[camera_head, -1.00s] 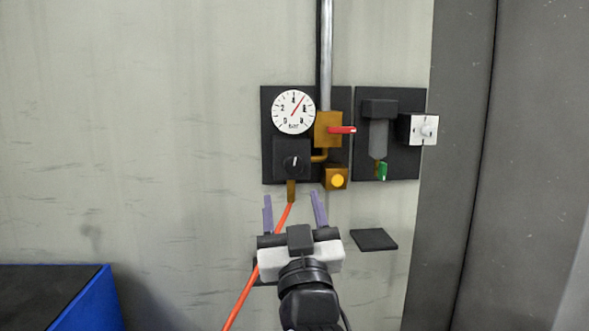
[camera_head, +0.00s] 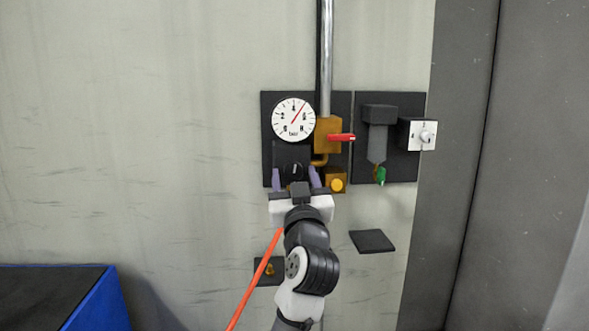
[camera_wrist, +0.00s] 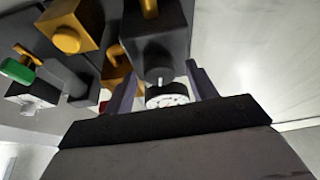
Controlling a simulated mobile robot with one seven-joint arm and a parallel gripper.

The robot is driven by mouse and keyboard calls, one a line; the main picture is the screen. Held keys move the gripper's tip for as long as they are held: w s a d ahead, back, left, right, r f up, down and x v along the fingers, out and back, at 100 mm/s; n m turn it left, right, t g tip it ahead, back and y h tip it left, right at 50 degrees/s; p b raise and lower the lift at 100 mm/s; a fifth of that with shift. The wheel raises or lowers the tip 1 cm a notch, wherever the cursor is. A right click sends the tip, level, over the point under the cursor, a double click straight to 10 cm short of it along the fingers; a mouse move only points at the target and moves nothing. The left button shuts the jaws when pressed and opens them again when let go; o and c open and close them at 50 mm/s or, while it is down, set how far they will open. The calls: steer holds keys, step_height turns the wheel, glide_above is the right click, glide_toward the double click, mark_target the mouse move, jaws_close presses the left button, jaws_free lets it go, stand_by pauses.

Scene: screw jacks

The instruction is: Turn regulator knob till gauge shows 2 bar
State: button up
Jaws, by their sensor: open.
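The round white gauge (camera_head: 294,119) is on the dark panel; its red needle points up and right, seemingly between 4 and 6. Below it is the black regulator block (camera_head: 290,150) with its dark knob (camera_head: 294,168), whose white mark is roughly upright. My gripper (camera_head: 295,173) is open, its two purple-grey fingers to the left and right of the knob in the head view. In the wrist view the block (camera_wrist: 156,40) and gauge (camera_wrist: 168,96) show between the spread fingers (camera_wrist: 161,78). Whether the fingers touch the knob is unclear.
A brass valve with a red lever (camera_head: 341,137) and a yellow button (camera_head: 338,185) sit close at the right. Farther right are a filter (camera_head: 378,135) and a white dial box (camera_head: 423,134). An orange hose (camera_head: 254,280) hangs below. A blue-edged box (camera_head: 95,300) is lower left.

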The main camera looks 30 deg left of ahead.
steer(key=shift+w+a+r, duration=0.1)
steer(key=shift+w+a, duration=0.15)
steer(key=shift+w, duration=0.1)
steer(key=c, duration=1)
steer(key=shift+m+t+h, duration=0.3)
steer(key=shift+m, duration=0.2)
